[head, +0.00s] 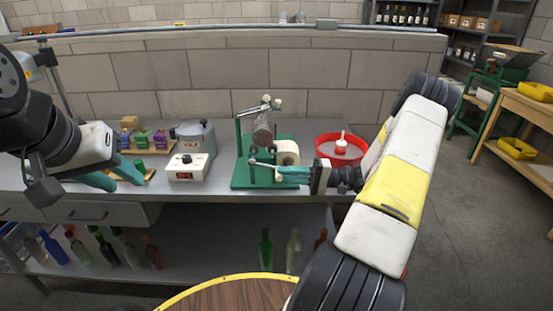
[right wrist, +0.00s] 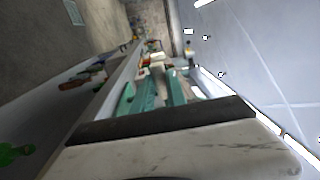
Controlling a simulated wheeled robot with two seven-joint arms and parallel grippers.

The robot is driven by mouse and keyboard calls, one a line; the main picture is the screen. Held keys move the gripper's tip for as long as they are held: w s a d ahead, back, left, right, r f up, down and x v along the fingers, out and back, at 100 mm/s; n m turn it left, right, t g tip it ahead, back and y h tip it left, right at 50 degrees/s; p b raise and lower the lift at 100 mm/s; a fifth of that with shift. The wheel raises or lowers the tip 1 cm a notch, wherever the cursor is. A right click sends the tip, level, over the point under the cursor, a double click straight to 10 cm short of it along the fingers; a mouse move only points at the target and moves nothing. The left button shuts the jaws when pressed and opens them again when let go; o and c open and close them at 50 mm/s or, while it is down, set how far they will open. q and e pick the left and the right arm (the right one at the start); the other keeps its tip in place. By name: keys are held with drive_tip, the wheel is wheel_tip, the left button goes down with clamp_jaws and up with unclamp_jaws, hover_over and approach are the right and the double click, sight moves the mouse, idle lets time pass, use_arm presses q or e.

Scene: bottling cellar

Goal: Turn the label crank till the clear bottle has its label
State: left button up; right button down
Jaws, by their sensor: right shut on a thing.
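The green label machine (head: 240,178) stands on the steel bench. The clear bottle (head: 263,127) sits in its upper part; I cannot make out a label on it. The white label roll (head: 287,152) is below and right of the bottle. The label crank (head: 262,164) is a pale arm at the machine's front. My right gripper (head: 284,171) is shut on the crank's handle, which its teal fingers mostly hide. Those fingers also show in the right wrist view (right wrist: 162,92). My left gripper (head: 116,176) is open and empty at the bench's left front.
A red basin (head: 323,139) stands right. Several bottles stand on the lower shelf. A round wooden top (head: 235,296) is in front.

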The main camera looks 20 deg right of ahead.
drive_tip(key=shift+a+f, duration=0.25)
drive_tip(key=shift+f, duration=0.4)
drive_tip(key=shift+a+f, duration=0.2)
drive_tip(key=shift+f, duration=0.45)
drive_tip(key=shift+w, duration=0.1)
